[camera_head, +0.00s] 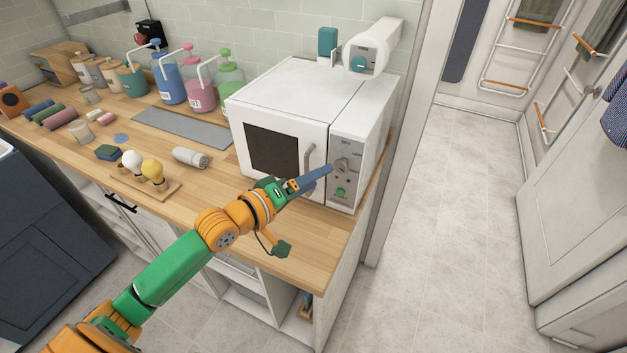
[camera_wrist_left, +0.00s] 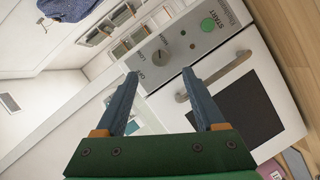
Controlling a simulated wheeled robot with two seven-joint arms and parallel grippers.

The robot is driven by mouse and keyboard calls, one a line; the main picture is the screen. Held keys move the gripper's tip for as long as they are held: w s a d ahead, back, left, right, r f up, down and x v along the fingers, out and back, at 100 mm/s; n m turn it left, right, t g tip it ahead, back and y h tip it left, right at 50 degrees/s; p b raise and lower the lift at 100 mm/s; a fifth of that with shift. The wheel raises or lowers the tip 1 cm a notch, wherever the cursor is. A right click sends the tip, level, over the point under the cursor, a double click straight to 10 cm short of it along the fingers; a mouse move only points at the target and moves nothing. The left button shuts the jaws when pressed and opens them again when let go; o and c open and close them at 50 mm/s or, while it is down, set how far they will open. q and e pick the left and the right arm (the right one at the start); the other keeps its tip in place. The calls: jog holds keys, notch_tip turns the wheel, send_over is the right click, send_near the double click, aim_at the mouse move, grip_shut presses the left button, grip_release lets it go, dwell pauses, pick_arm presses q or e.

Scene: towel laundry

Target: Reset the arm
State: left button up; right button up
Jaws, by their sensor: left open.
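My left arm reaches in from the lower left in the head view, and my left gripper (camera_head: 318,176) is in front of the control panel of a white microwave-like appliance (camera_head: 300,88). In the left wrist view my left gripper (camera_wrist_left: 160,100) is open, with its two blue fingers apart and nothing between them. Beyond the fingers show the panel's dark knob (camera_wrist_left: 161,57) and green START button (camera_wrist_left: 208,25). The appliance door (camera_head: 285,150) is shut, with a dark window and a vertical handle. I cannot tell whether a fingertip touches the panel. My right gripper is not in view.
The wooden counter (camera_head: 290,236) holds a rolled grey towel (camera_head: 190,157), a stand with bulb-shaped items (camera_head: 150,184), a grey mat (camera_head: 182,127) and several pump bottles (camera_head: 200,88) along the wall. Open floor (camera_head: 450,200) lies to the right, beside towel racks (camera_head: 520,60).

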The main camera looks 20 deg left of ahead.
pick_arm(q)
jog(key=shift+w+f, duration=0.1)
jog(key=shift+f, duration=0.05)
jog(key=s+d+f+m+g+y, duration=0.1)
jog(key=s+f+m+g, duration=0.1)
jog(key=s+f, duration=0.1)
jog(key=s+d+f+m+g+y, duration=0.1)
jog(key=s+f, duration=0.3)
jog(key=f, duration=0.1)
jog(key=s+d+f+m+g, duration=0.1)
jog(key=s+f+m+g, duration=0.1)
jog(key=f, duration=0.3)
jog(key=shift+s+d+m+g+y, duration=0.15)
jog(key=shift+s+m+g+y, duration=0.2)
jog(key=shift+s, duration=0.35)
jog(key=s+a+f+m+g+y, duration=0.1)
jog(key=s+f+m+g+y, duration=0.15)
jog(key=s, duration=0.45)
jog(key=s+f+m+g+y, duration=0.1)
jog(key=s+f+m+g, duration=0.15)
jog(key=s, duration=0.45)
notch_tip(320, 180, down, 18)
jog(key=g+b, duration=0.2)
jog(key=s+a+f+b, duration=0.2)
jog(key=s+f+b, duration=0.1)
jog(key=s+f, duration=1.1)
jog(key=shift+a+f+g, duration=0.25)
jog(key=shift+g, duration=0.2)
jog(key=shift+n, duration=0.25)
